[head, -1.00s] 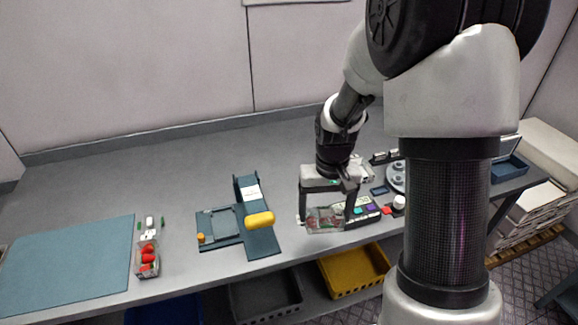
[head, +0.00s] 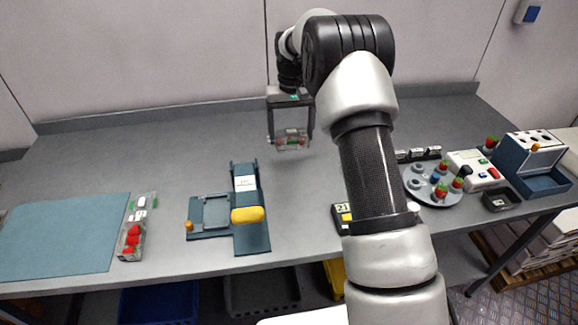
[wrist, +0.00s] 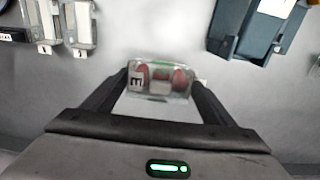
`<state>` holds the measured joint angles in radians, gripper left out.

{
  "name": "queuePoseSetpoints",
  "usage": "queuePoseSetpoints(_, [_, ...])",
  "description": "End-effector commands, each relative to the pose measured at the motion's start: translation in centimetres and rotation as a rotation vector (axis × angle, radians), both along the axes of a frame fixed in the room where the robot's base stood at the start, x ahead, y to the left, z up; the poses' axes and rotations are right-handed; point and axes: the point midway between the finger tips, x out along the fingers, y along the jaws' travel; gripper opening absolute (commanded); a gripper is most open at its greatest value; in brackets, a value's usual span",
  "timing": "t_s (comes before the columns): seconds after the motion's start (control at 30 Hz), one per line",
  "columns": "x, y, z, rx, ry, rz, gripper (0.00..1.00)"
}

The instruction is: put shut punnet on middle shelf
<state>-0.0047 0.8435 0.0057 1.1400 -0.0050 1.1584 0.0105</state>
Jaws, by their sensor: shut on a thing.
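My gripper (head: 290,138) is shut on a clear punnet (head: 291,143) and holds it above the rear part of the grey table. The punnet looks closed, with red berries inside. In the wrist view, the punnet (wrist: 160,78) sits between the two dark fingers, with a letter label on its left side. No middle shelf can be made out in these views.
A teal fixture (head: 252,235) with a yellow handle (head: 248,215) stands at the front middle. A teal mat (head: 60,240) and another punnet (head: 131,240) with red berries lie at left. A round berry plate (head: 412,198) and blue box (head: 530,158) stand at right. The rear table is clear.

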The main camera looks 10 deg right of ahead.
Motion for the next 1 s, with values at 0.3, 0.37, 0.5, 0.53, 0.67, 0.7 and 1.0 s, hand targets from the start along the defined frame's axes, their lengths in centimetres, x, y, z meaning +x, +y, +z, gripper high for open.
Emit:
queuePoseSetpoints(0.3, [0.3, 0.0, -5.1, 0.000, 0.004, 0.000, 0.54])
queuePoseSetpoints(0.37, [0.4, 0.0, -5.6, 0.000, 0.001, 0.000, 0.54])
queuePoseSetpoints(0.5, [0.4, 0.0, -6.6, 0.000, 0.001, 0.000, 0.54])
queuePoseSetpoints(0.53, [0.4, 0.0, -7.0, 0.000, 0.001, 0.000, 0.54])
queuePoseSetpoints(0.67, [0.3, 0.0, -8.8, 0.000, 0.002, 0.000, 0.54])
queuePoseSetpoints(0.7, [0.3, 0.0, -9.4, 0.000, 0.002, 0.000, 0.54])
queuePoseSetpoints(1.0, [0.4, 0.0, -9.9, 0.000, -0.001, 0.000, 0.54])
